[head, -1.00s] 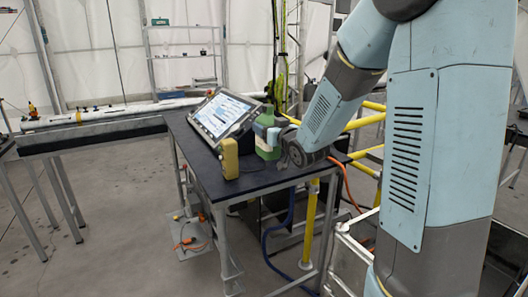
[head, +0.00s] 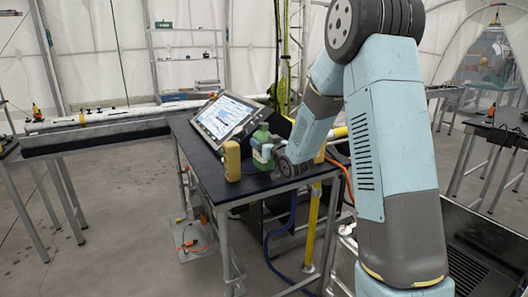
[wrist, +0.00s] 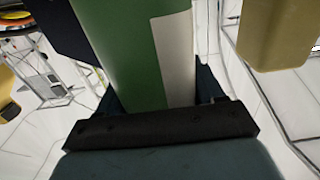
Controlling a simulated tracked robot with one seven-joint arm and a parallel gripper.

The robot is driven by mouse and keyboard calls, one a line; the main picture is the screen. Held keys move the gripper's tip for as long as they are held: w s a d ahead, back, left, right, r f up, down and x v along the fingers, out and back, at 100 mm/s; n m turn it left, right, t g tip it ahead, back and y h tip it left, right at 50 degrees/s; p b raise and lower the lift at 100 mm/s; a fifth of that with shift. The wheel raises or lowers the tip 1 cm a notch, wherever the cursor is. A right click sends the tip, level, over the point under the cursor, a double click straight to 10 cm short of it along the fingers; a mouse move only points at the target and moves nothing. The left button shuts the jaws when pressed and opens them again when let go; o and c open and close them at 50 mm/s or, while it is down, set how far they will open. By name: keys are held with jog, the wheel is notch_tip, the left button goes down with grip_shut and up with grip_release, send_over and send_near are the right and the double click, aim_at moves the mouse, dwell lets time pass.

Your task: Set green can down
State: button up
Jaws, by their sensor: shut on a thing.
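The green can (head: 262,147) has a pale label and stands upright at the black table (head: 205,160), near its right side. It also fills the upper middle of the wrist view (wrist: 122,50). My gripper (head: 273,158) is shut on the can from the right, and the fingers are mostly hidden behind the can and the wrist. I cannot tell whether the can's base touches the tabletop.
A yellow box-shaped object (head: 232,161) stands just left of the can and also shows in the wrist view (wrist: 285,30). A tilted screen (head: 225,115) stands behind them. The table's front left is clear. A yellow post (head: 314,225) stands by the table's right edge.

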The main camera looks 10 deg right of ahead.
jog(key=shift+w+f, duration=0.2)
jog(key=shift+f, duration=1.6)
jog(key=o, duration=1.5)
jog(key=shift+f, duration=0.1)
jog(key=shift+o, duration=0.2)
